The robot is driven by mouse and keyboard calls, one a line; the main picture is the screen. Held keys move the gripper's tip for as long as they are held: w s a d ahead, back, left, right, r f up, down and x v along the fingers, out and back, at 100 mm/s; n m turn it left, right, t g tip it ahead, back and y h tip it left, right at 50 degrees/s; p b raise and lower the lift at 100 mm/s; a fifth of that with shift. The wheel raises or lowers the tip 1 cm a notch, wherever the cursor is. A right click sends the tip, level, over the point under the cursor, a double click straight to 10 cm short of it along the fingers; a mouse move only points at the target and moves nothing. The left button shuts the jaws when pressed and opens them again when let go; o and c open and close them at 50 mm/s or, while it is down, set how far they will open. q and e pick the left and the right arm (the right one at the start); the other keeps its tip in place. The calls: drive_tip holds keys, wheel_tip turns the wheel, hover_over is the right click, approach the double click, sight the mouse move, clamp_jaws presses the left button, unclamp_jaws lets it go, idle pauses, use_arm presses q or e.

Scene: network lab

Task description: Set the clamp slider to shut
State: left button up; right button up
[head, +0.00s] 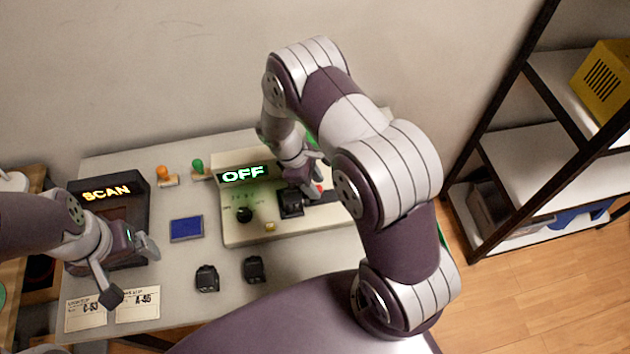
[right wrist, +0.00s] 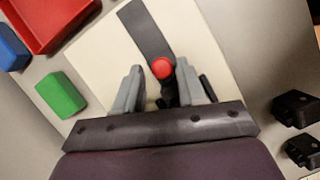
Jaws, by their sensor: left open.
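The clamp slider has a red knob (head: 320,188) on the right part of the cream panel (head: 245,233), beside a dark strip (head: 325,201). In the right wrist view the red knob (right wrist: 162,68) stands between the fingers of my right gripper (right wrist: 161,88), at the end of a dark track (right wrist: 146,28). A gap shows on each side of the knob, so this gripper is open around it. In the head view my right gripper (head: 304,184) partly hides the slider. My left gripper (head: 130,270) is open and empty in front of the scanner box (head: 137,193).
The panel has a display reading OFF (head: 243,175) and a black knob (head: 244,214). A blue pad (head: 186,229), two black blocks (head: 207,279) and label cards (head: 138,304) lie on the table. A red tray (right wrist: 55,38) and green block (right wrist: 61,95) lie near the panel.

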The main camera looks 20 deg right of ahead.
drive_tip(key=p+v, duration=0.1)
drive_tip(key=v, duration=1.1)
drive_tip(key=shift+r, duration=0.35)
drive_tip(key=shift+a, duration=0.1)
